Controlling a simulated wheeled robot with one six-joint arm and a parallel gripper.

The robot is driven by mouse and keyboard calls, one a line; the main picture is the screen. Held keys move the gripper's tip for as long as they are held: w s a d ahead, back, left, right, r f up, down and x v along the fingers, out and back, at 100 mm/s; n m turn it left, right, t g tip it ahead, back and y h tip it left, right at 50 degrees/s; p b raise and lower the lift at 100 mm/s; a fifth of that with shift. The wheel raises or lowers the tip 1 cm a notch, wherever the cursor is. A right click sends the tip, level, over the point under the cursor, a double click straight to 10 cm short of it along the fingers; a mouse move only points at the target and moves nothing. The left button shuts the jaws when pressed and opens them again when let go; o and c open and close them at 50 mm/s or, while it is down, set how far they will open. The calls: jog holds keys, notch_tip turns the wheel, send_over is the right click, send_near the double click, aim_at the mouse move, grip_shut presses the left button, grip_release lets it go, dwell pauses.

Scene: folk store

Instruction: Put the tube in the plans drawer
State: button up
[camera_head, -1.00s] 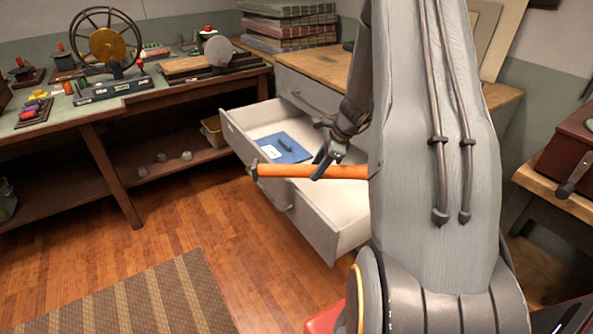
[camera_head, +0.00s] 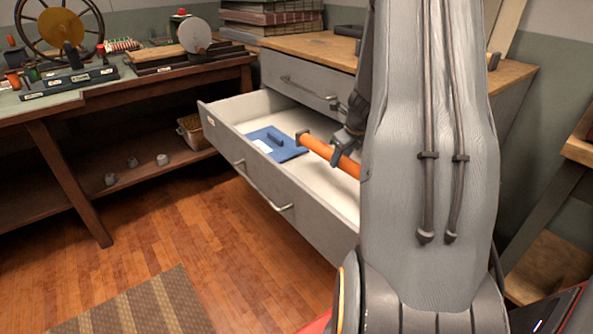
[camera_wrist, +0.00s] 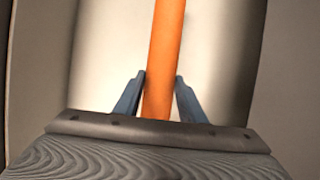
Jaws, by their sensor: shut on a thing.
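The orange tube (camera_head: 329,154) has a dark cap at its left end. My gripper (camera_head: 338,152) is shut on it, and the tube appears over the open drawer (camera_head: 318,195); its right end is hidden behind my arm. In the wrist view the tube (camera_wrist: 165,55) runs up between the two blue-grey fingers of my gripper (camera_wrist: 160,92), with the pale drawer floor behind it. I cannot tell how high the tube is above the floor. A blue folder (camera_head: 288,153) with a small dark handle-like piece lies in the drawer.
The drawer belongs to a grey cabinet with a wooden top (camera_head: 315,48); a shut drawer (camera_head: 300,88) is above. A workbench (camera_head: 150,88) with a wheel and tools stands left. My arm covers the right part of the drawer.

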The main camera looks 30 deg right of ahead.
aim_at(347, 165)
notch_tip(347, 165, down, 10)
jog(key=b, duration=0.6)
jog(key=shift+d+f, duration=0.1)
jog(key=shift+f, duration=0.15)
jog(key=o, duration=1.2)
jog(key=p+v, duration=0.5)
jog(key=v, duration=0.7)
jog(key=shift+r, duration=0.1)
